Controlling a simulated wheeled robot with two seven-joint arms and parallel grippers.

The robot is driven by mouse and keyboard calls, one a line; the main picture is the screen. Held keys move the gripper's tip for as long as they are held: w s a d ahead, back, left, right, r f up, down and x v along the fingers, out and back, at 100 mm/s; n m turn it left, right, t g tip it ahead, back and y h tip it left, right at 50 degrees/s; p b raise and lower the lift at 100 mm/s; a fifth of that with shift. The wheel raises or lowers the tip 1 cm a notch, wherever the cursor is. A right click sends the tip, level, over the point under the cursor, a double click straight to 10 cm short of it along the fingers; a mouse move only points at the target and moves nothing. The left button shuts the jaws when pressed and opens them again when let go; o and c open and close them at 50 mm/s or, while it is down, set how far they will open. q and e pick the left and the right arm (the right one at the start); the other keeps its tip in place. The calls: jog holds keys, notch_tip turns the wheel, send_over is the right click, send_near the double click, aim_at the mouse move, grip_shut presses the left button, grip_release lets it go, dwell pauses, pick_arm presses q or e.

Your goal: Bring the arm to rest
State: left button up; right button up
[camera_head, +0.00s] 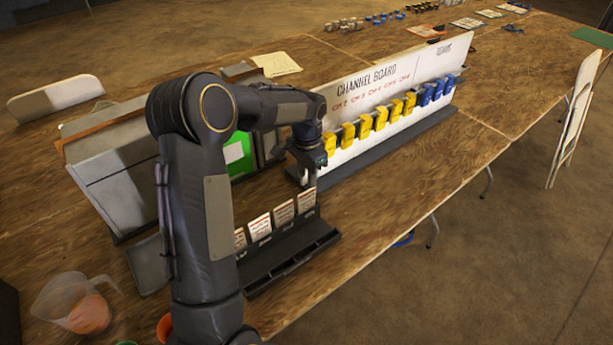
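My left arm (205,200) rises from the bottom of the head view, bends at a high elbow and reaches to the right. My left gripper (308,182) points down close to the left end of the channel board (352,97) and the far end of a dark rack (290,262) with several white cards. Its fingers are small and dark here, so I cannot tell whether they are open or touch anything. My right gripper is not in view.
Several yellow and blue units (395,110) line the channel board. A grey box (115,175) stands behind my arm. A clear jug (78,303) with something orange is at lower left. A white folding chair (573,118) stands at right.

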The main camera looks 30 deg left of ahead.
pick_arm(q)
jog(key=s+d+r+n+t+h, duration=0.1)
jog(key=s+d+r+n+t, duration=0.15)
jog(key=s+r, duration=0.6)
jog(key=s+d+r+n+t+h, duration=0.15)
jog(key=s+d+r, duration=0.3)
jog(key=s, duration=0.75)
jog(key=s+d+f+n+t+h, duration=0.1)
jog(key=s+d, duration=0.3)
jog(key=s, duration=0.4)
jog(key=shift+s+d+f+n+t, duration=0.3)
jog(key=shift+f+n, duration=0.2)
